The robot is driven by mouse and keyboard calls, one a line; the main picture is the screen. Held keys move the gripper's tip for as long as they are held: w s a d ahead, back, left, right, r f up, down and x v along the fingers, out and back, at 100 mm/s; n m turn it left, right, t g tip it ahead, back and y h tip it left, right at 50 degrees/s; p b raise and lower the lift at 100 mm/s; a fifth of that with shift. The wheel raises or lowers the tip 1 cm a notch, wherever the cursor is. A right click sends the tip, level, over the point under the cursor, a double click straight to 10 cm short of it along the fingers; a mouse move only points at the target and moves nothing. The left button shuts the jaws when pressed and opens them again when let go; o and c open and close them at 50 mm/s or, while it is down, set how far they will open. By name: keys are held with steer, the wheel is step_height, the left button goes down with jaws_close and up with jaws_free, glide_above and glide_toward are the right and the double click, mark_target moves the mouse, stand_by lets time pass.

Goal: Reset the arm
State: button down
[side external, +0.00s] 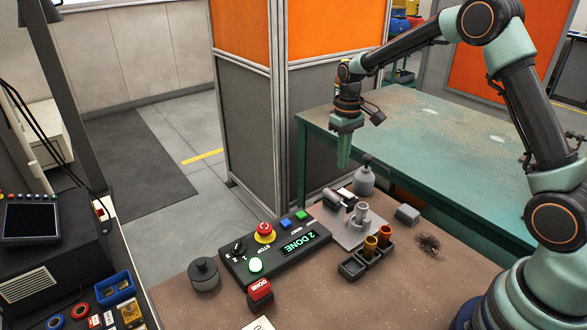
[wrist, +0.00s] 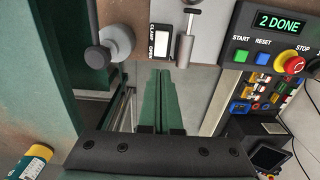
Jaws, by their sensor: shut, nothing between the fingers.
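My gripper (side external: 343,165) hangs pointing down in the side view, above the far edge of the brown bench and apart from everything on it. Its green fingers are together and empty, also in the wrist view (wrist: 161,75). The control panel (side external: 240,268) lies on the bench to the lower left of my gripper. Its display (side external: 299,243) reads "2 DONE", and this is clear in the wrist view (wrist: 279,21). A grey clamp fixture (side external: 352,232) stands below my gripper, with a clamp label (wrist: 158,41) reading "CLAMP" and "OPEN". A grey tube (side external: 362,212) stands upright on the fixture.
A two-pocket tray (side external: 352,268) holds brass (side external: 370,247) and red-brown (side external: 384,236) cylinders. A green table (side external: 440,150) and orange-grey partition (side external: 248,120) lie behind.

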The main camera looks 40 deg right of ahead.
steer(key=s+a+r+t, duration=0.35)
steer(key=s+r, duration=0.45)
steer(key=r, duration=0.4)
steer(key=s+a+r+t, duration=0.1)
steer(key=s+a, duration=0.1)
steer(key=s, duration=0.3)
steer(key=s+a+r+t, duration=0.1)
steer(key=s+a+r, duration=0.1)
steer(key=s, duration=0.4)
steer(key=shift+s, duration=0.15)
